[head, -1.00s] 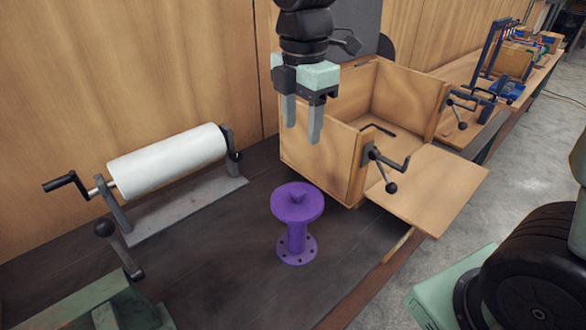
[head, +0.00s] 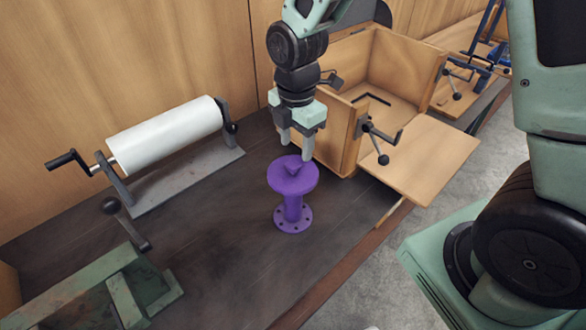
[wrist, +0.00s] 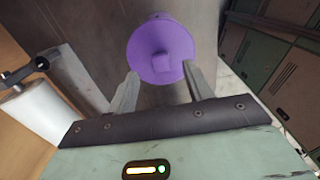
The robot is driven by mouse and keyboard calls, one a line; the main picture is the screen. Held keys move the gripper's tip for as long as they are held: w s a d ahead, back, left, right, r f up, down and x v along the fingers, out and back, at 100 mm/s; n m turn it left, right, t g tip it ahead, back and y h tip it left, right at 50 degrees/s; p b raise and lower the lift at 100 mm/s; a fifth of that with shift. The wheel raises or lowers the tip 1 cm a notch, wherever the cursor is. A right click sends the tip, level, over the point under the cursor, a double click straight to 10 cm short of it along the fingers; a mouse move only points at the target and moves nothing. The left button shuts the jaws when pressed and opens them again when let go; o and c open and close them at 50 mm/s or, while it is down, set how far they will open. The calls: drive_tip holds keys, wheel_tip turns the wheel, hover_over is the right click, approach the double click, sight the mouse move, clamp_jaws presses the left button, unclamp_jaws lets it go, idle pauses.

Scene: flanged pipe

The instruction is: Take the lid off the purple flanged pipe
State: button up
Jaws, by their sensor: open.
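The purple flanged pipe (head: 293,207) stands upright on the dark bench top, its lower flange with bolt holes resting on the wood. Its round purple lid (head: 306,180) sits on top and has a small raised block in the middle; the lid also shows in the wrist view (wrist: 150,58), where it hides most of the pipe below. My gripper (head: 296,150) is open and points down just above the lid. In the wrist view, its fingers (wrist: 160,80) stand apart, left and right of the lid's near part, with nothing between them gripped.
An open wooden box (head: 385,85) with clamp levers stands right behind the pipe, close to my gripper. A white roll on a crank stand (head: 165,133) is at left. A green metal tool (head: 115,295) lies front left. Bare bench (head: 215,235) surrounds the pipe's left side.

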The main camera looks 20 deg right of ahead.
sight(295, 163)
drive_tip(key=shift+a+f+p, duration=0.1)
drive_tip(key=shift+f+p, duration=0.95)
drive_tip(key=shift+f, duration=1.4)
drive_tip(key=c, duration=1.1)
